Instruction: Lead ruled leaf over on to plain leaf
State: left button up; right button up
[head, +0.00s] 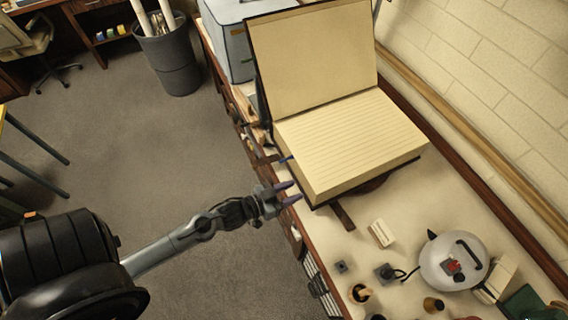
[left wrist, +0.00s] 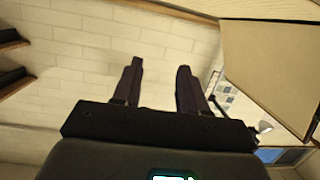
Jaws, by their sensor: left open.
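An open book lies on the bench. Its ruled leaf (head: 352,140) lies flat on top of a thick block of pages, nearer to me. Its plain leaf (head: 313,62) is raised at the back, joined to the ruled side along the fold. My left gripper (head: 296,191) is open and empty, just left of the book's near left corner, apart from it. In the left wrist view its two fingers (left wrist: 160,67) stand apart with nothing between them. My right gripper is not in view.
A silver kettle (head: 453,262), a pale block (head: 381,233) and several small items stand on the bench nearer to me. A blue-grey box (head: 228,40) stands behind the book. A brick wall (head: 490,60) runs along the right.

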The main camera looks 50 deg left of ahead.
pick_arm(q)
jog(key=a+f+m+t+h+b, duration=0.2)
jog(key=a+f+b, duration=0.65)
jog(key=a, duration=0.25)
jog(key=m+b, duration=0.1)
jog(key=b, duration=0.8)
send_near(284, 159)
jog(key=shift+s+f+y, duration=0.3)
jog(key=shift+s+f, duration=0.05)
jog(key=shift+f, duration=0.05)
jog(key=shift+w, duration=0.1)
jog(key=shift+b+x, duration=0.35)
jog(key=shift+x, duration=4.85)
jog(key=shift+d, duration=0.1)
grip_shut()
